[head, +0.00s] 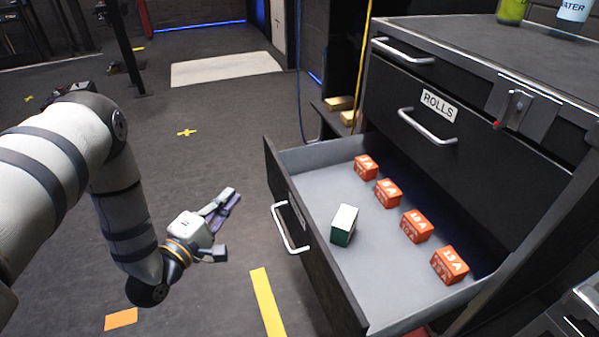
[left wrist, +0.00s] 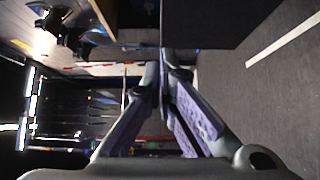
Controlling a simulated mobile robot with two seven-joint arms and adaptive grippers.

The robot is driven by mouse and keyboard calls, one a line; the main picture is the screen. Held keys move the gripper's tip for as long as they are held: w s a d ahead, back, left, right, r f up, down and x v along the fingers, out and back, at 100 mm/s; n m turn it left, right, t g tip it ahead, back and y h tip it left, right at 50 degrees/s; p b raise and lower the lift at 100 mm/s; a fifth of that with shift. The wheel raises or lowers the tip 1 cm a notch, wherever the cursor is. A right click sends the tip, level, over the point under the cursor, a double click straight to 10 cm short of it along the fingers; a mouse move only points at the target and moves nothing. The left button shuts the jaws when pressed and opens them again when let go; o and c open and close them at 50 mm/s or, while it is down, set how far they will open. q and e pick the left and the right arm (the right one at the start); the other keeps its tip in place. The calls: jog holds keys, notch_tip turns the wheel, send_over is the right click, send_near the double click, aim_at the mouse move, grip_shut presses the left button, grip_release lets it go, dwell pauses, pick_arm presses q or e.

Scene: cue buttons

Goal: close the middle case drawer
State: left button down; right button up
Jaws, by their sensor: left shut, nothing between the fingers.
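One drawer of the dark case is pulled far out in the head view. Its front (head: 318,265) faces left and carries a silver bar handle (head: 288,230). This drawer sits below the shut drawer labelled ROLLS (head: 418,108). The open drawer holds several orange boxes in a row (head: 416,226) and one green and white box (head: 344,225). My left gripper (head: 229,202) is shut and empty, left of the drawer front and apart from it. Its shut fingers also show in the left wrist view (left wrist: 164,72), near a dark panel that I cannot identify. My right gripper is not in view.
The case top (head: 480,52) holds a green bottle (head: 511,10) and a water bottle (head: 575,10). A metal latch (head: 516,105) sticks out on the case. The dark floor (head: 200,95) left of the drawer is mostly clear, with yellow tape (head: 267,302) and a pale mat (head: 225,68).

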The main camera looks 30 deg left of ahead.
pick_arm(q)
jog(key=w+d+b, duration=0.1)
jog(key=w, duration=1.1)
jog(key=shift+d, duration=0.2)
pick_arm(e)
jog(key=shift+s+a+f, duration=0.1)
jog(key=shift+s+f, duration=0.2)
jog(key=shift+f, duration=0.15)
pick_arm(q)
jog(key=shift+r, duration=0.1)
jog(key=w+d+b, duration=1.5)
jog(key=w+d, duration=0.5)
jog(key=w, duration=0.4)
jog(key=shift+w+d, duration=0.2)
jog(key=shift+d, duration=0.1)
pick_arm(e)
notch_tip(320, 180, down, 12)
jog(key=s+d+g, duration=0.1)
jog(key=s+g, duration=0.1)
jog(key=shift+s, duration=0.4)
pick_arm(q)
jog(key=shift+r, duration=0.25)
